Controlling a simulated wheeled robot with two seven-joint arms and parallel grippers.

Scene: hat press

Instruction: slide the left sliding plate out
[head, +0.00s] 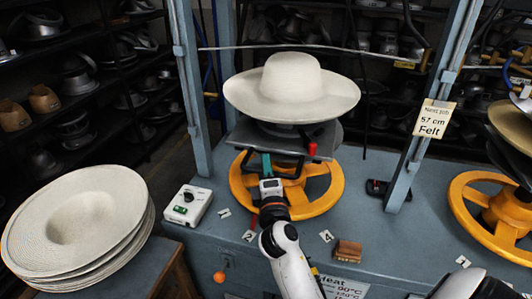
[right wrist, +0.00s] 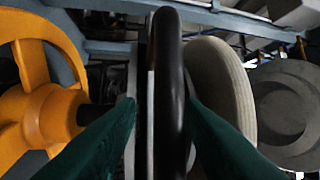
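The left sliding plate (head: 250,137) is a flat grey plate beneath the cream hat (head: 290,85), between the blue posts of the left press. Its black handle (head: 325,171) juts out at the front, with a red knob (head: 312,149) above. My right gripper (head: 266,165) is at the handle's left part. In the right wrist view, its green fingers lie on either side of the black handle bar (right wrist: 168,90). A gap shows at the left finger, so the gripper looks open around the bar. My left gripper is not in view.
The yellow handwheel (head: 331,192) stands just below the plate, close to my right gripper. A white control box (head: 188,205) and a brown block (head: 347,250) are on the blue bench. A stack of hats (head: 80,225) is at the left. Another yellow wheel (head: 462,210) is at the right.

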